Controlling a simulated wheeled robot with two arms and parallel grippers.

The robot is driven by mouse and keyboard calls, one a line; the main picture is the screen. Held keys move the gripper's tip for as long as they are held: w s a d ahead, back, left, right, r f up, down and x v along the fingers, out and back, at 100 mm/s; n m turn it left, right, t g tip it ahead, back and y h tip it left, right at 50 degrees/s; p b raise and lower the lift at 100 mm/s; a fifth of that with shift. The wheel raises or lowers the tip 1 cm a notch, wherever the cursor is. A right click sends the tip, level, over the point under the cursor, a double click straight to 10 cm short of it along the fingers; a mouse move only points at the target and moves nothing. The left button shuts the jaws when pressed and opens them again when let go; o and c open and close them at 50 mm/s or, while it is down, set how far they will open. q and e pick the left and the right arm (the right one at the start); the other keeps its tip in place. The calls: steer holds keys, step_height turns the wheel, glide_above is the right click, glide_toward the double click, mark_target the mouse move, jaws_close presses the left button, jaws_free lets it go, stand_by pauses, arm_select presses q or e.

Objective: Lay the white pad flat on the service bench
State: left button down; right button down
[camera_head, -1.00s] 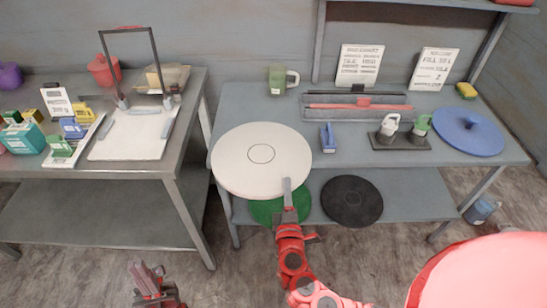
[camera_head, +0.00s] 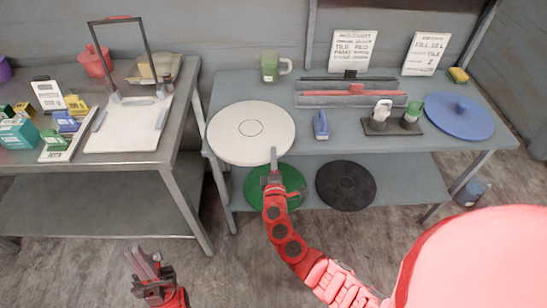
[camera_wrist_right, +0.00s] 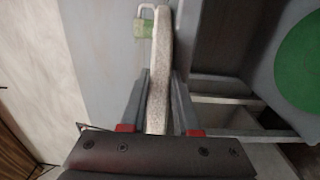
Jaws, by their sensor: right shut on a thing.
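The white pad (camera_head: 230,137) is a round off-white disc with a small ring at its middle. It appears over the left front part of the grey service bench (camera_head: 340,147), its near rim slightly past the front edge. I cannot tell whether it touches the bench top. My right gripper (camera_head: 274,158) is shut on the pad's near rim. The right wrist view shows the pad (camera_wrist_right: 159,60) edge-on between the two fingers (camera_wrist_right: 158,105). My left gripper (camera_head: 147,262) hangs low, away from both benches; its finger gap is unclear.
A green mug (camera_head: 270,68) stands behind the pad. A blue-handled tool (camera_head: 321,125) lies to its right, near a long grey tray (camera_head: 350,98). A blue disc (camera_head: 460,122) lies farther right. Green (camera_head: 262,195) and black (camera_head: 346,186) discs lie on the lower shelf.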

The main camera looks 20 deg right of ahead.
steer(key=shift+f, duration=0.1)
steer(key=c, duration=1.1)
jaws_free()
steer(key=o, duration=0.4)
steer(key=shift+o, duration=0.2)
